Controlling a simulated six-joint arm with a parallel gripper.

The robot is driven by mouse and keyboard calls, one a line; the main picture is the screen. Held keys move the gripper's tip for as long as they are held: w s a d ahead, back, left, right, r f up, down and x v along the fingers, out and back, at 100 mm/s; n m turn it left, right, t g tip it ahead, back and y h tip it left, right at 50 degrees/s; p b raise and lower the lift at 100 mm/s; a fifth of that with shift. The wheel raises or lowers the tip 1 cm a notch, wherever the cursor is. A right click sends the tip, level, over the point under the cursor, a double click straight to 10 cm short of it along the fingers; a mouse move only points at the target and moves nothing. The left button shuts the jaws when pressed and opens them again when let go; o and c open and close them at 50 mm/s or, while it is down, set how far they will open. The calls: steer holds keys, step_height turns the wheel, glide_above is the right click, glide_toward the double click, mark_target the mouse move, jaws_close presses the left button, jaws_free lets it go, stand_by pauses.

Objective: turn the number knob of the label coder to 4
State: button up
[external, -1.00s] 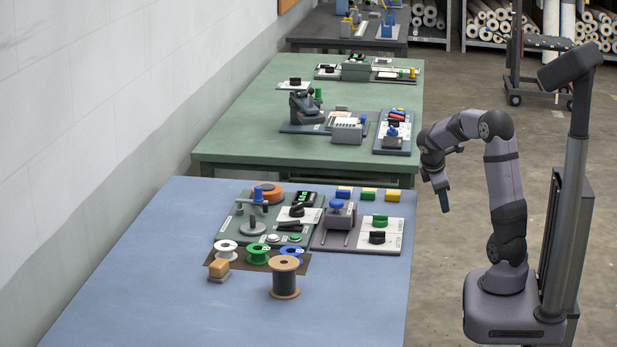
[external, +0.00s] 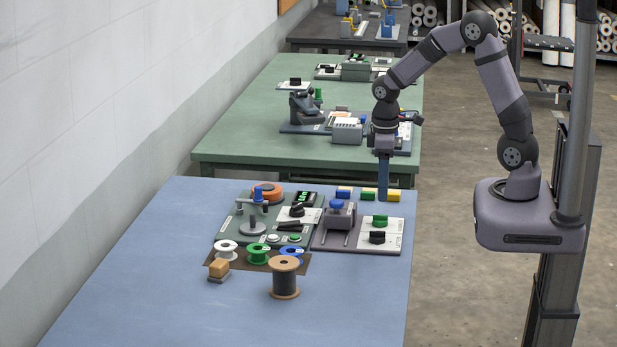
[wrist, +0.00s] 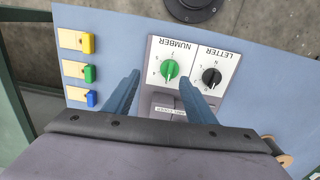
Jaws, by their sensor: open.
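The label coder (external: 323,238) is a grey-purple plate at the right edge of the blue table. Its green number knob (external: 380,221) sits on a white panel marked NUMBER, beside the black letter knob (external: 377,237). In the wrist view the green knob (wrist: 169,70) shows between and just beyond my fingertips, with the black knob (wrist: 211,77) to its right. Which number the green knob points to is too small to read. My gripper (external: 383,199) is open and empty, pointing down near the plate's far edge. In the wrist view my gripper (wrist: 160,82) has its fingers apart.
The blue-topped stamp part (external: 337,207) stands left of the knobs. Yellow, green and blue blocks (wrist: 76,71) lie beyond the plate. A second board (external: 229,236) with a dial and buttons is to the left, with several spools in front.

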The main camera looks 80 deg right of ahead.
mark_target(381, 215)
steer(key=shift+w+a+r, duration=0.15)
steer(key=shift+a+r, duration=0.05)
steer(key=shift+a, duration=0.75)
steer(key=shift+f+p, duration=0.9)
steer(key=shift+f, duration=2.75)
steer(key=c, duration=1.1)
